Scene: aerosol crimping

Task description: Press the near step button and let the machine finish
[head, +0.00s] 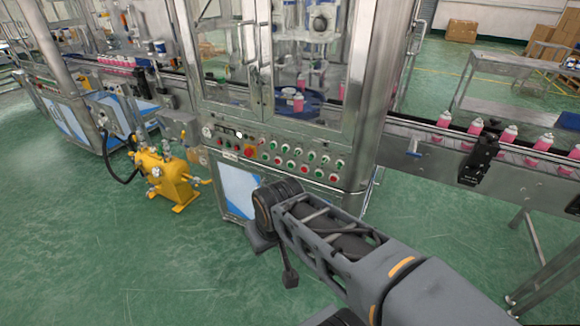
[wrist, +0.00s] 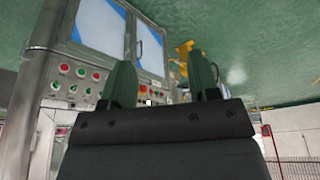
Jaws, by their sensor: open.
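The machine is a steel cabinet (head: 368,75) with glass doors. Its control panel (head: 270,157) carries rows of red and green buttons and one larger red knob (head: 249,151). A small white spot (head: 239,135) shows at the panel's upper left. I cannot tell which control is the near step button. In the wrist view the panel's buttons (wrist: 81,72) appear left of the fingers, with the picture turned over. My gripper (wrist: 160,65) is open and empty, its two green fingers apart and apparently short of the panel. In the head view its fingers are not clearly visible beyond my arm.
A conveyor (head: 405,135) with pink cans (head: 475,127) runs out to the right of the cabinet. A yellow pump unit (head: 160,175) stands on the floor at left. A metal table (head: 510,65) and cardboard boxes (head: 461,30) are behind right. The green floor in front is open.

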